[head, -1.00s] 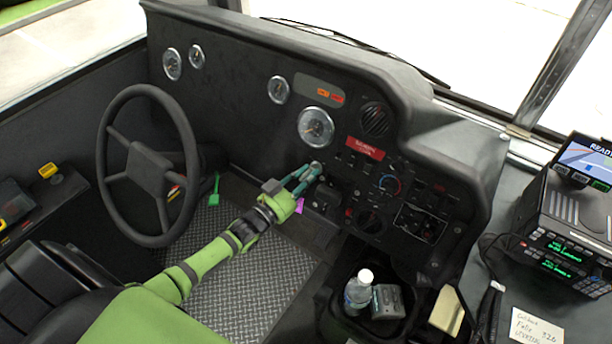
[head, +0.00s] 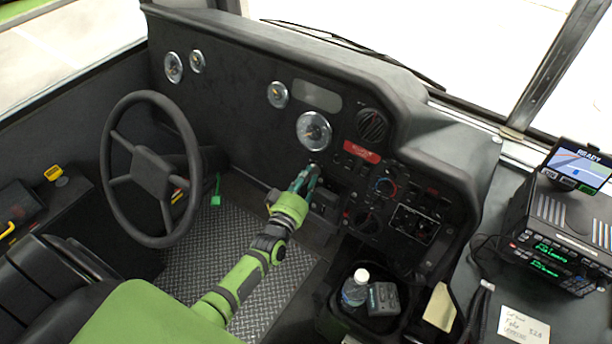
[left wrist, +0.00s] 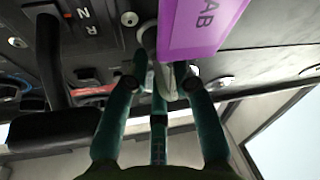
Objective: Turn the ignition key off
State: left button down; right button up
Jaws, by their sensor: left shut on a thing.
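My left gripper (head: 308,174) reaches to the lower dashboard, at the ignition below the large gauge. In the left wrist view its teal fingers (left wrist: 162,84) are shut on the small grey ignition key (left wrist: 172,76). The fingers cover part of the key, so its exact angle is hard to tell. A purple tag (left wrist: 200,26) with the letters "AB" showing hangs at the key in that view. The tag is hidden in the head view. The warning-light panel (head: 317,95) on the dashboard is dark. My right gripper is not in view.
The steering wheel (head: 150,170) stands left of my arm. Switches, knobs and a red label (head: 361,150) lie right of the ignition. A bottle (head: 355,289) and a grey device (head: 384,299) sit in a holder at the lower right. A radio unit (head: 560,235) stands farther right.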

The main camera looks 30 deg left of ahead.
pick_arm(q)
jog(key=shift+w+a+r+n+y, duration=0.15)
jog(key=shift+a+r+n+y, duration=0.2)
jog(key=shift+n, duration=0.45)
jog(key=c, duration=1.3)
grip_release()
jog(key=shift+d, duration=0.1)
jog(key=shift+o, duration=0.2)
jog(key=shift+f, duration=0.25)
jog(key=s+d, duration=0.1)
jog(key=s, duration=1.1)
jog(key=shift+d, duration=0.15)
